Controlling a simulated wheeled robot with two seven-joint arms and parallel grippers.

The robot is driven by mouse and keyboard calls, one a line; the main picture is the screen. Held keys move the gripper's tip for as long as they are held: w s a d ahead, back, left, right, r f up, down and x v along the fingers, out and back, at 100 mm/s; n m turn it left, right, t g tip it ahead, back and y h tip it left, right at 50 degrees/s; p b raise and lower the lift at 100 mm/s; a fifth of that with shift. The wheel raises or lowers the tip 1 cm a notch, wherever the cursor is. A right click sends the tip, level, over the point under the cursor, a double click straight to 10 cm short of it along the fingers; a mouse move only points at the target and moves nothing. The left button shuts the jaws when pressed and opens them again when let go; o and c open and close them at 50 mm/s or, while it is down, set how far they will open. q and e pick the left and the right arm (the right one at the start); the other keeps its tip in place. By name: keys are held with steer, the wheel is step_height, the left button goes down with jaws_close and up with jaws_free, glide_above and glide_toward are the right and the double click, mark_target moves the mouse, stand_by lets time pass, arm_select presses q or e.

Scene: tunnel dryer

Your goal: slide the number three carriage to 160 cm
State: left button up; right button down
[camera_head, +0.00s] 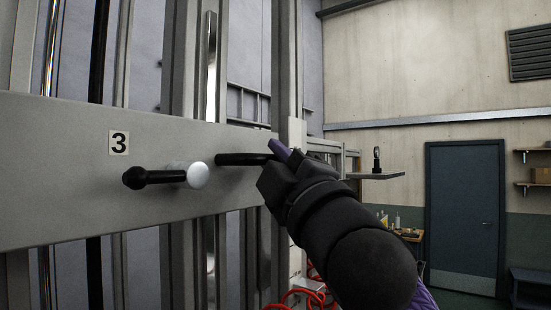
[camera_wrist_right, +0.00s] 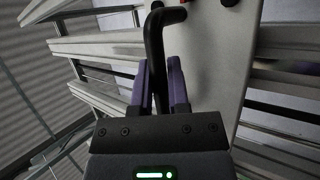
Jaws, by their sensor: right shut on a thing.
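The number three carriage (camera_head: 70,190) is a wide grey plate across the left of the head view, with a "3" label (camera_head: 119,143). A black lever with a round white hub (camera_head: 198,175) sticks out below the label. To its right is a black bar handle (camera_head: 235,159). My right gripper (camera_head: 280,152) is shut on this handle. In the right wrist view the bent black handle (camera_wrist_right: 155,40) runs between the purple fingers of the right gripper (camera_wrist_right: 160,85), with the plate (camera_wrist_right: 215,60) behind it. My left gripper is not in view. No centimetre scale is readable.
Upright metal rails (camera_head: 210,70) stand behind the plate. A small shelf with a dark clamp-like object (camera_head: 376,160) juts out beyond my right arm. Red cables (camera_head: 305,297) hang below. A dark door (camera_head: 465,210) and a cluttered bench (camera_head: 408,235) are farther back.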

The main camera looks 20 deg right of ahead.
step_height(320, 180, down, 23)
steer(key=b, duration=1.7)
steer(key=c, duration=0.9)
jaws_free()
steer(key=shift+o, duration=1.4)
steer(key=shift+r, duration=0.1)
steer(key=shift+s, duration=0.1)
